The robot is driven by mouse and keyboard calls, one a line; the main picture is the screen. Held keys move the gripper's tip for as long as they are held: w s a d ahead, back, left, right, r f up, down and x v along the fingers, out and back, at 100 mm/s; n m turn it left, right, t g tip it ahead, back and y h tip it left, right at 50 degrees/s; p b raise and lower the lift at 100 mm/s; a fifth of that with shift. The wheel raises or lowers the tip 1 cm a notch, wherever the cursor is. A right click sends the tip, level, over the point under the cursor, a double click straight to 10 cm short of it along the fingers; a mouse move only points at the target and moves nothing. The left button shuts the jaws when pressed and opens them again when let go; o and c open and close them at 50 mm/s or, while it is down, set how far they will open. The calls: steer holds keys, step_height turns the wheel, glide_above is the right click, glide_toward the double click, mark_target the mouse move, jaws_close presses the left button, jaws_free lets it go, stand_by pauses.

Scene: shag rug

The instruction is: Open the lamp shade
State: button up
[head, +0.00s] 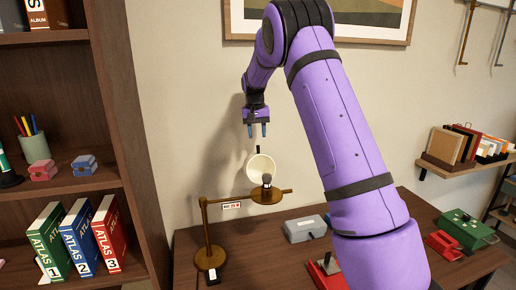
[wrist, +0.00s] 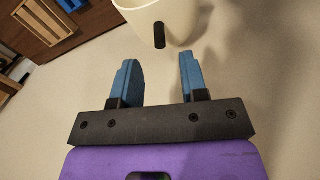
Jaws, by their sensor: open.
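The lamp stands on the dark wooden desk, with a brown base, post and arm (head: 207,232). Its cream shade (head: 262,167) is tipped up behind the bulb (head: 267,180), so its open side faces the head view. A black handle (head: 258,149) sticks up from the shade's upper edge. My gripper (head: 257,130) is above the shade, pointing down, open and empty. In the wrist view my gripper (wrist: 160,82) has its blue fingers apart. The shade (wrist: 170,12) and its black handle (wrist: 160,35) show just beyond the fingertips, between them, without visible contact.
A bookcase (head: 120,120) with atlases and small boxes stands at the left. A grey box (head: 305,228) and a red tool (head: 325,272) lie on the desk (head: 255,255), right of the lamp. A green case (head: 466,230) sits farther right. The wall is close behind.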

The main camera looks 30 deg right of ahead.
mark_target(258, 153)
steer(key=shift+s+d+f, duration=0.1)
steer(key=shift+d+f, duration=0.05)
steer(key=shift+f, duration=2.9)
jaws_close()
